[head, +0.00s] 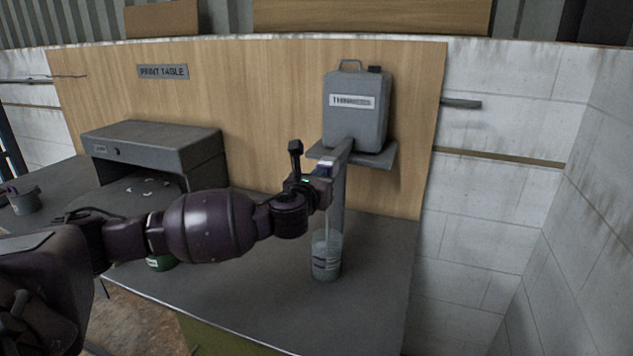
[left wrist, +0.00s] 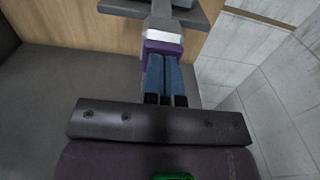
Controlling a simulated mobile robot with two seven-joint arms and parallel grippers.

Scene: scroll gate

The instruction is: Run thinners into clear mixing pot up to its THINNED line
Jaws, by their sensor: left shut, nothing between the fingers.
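The grey thinners can (head: 357,112), with a white label, stands on a small wall shelf (head: 378,156). The clear mixing pot (head: 326,262) stands upright on the bench below it. A pale thin streak (head: 327,222) drops to the pot's mouth and looks like a running stream. The pot has dark markings, but its liquid level and line are too small to read. My left gripper (head: 325,172) is at the tap below the can. In the left wrist view its blue fingers (left wrist: 164,78) are shut and empty, close against a purple and white tap part (left wrist: 162,44).
A grey box-like unit (head: 155,150) stands at the bench's back left, under a PRINT TABLE sign (head: 163,72). A green tin (head: 160,262) is partly hidden behind my left arm. A grey pot (head: 24,201) is at far left. The bench (head: 375,285) right of the pot is clear.

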